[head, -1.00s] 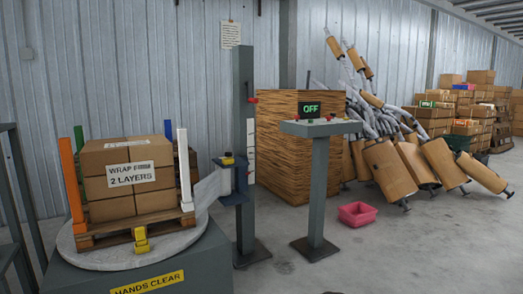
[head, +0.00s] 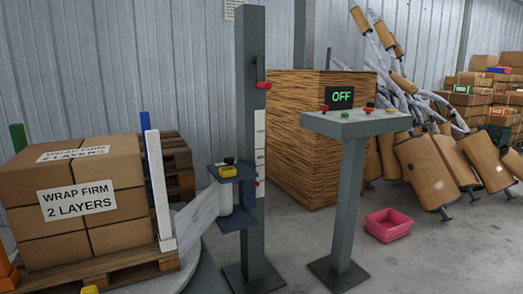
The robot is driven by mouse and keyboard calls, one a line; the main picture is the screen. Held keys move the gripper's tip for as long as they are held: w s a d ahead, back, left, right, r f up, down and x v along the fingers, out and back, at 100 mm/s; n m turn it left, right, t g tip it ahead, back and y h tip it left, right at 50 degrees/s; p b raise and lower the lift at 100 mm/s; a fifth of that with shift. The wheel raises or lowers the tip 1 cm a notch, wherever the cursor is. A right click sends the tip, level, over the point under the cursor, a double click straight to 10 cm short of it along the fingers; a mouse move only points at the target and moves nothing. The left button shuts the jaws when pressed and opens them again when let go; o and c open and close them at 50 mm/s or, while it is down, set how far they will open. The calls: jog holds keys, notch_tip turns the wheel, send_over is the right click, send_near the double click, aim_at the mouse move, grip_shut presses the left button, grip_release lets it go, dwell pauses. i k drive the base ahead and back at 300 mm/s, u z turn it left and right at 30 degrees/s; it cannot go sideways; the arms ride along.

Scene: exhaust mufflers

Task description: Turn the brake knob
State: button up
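No part is labelled as the brake knob. A red handle (head: 263,85) sticks out of the mast higher up, and a small red part (head: 257,184) shows beside the carriage. The control stand (head: 352,122) has red knobs (head: 369,109), a green button (head: 345,114) and a screen (head: 342,96) reading OFF. I cannot tell which of these is the brake. My gripper is not in view.
Wrapped boxes (head: 80,207) stand on a pallet (head: 110,270) with coloured corner posts at left. Film runs from the load to the carriage. A pink bin (head: 388,225) lies on the floor right of the stand. Mufflers (head: 425,170) lean behind. Floor between mast and stand is clear.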

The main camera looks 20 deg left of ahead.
aim_at(230, 161)
jog(key=u, duration=0.25)
jog(key=i, duration=1.2)
jog(key=u, duration=0.55)
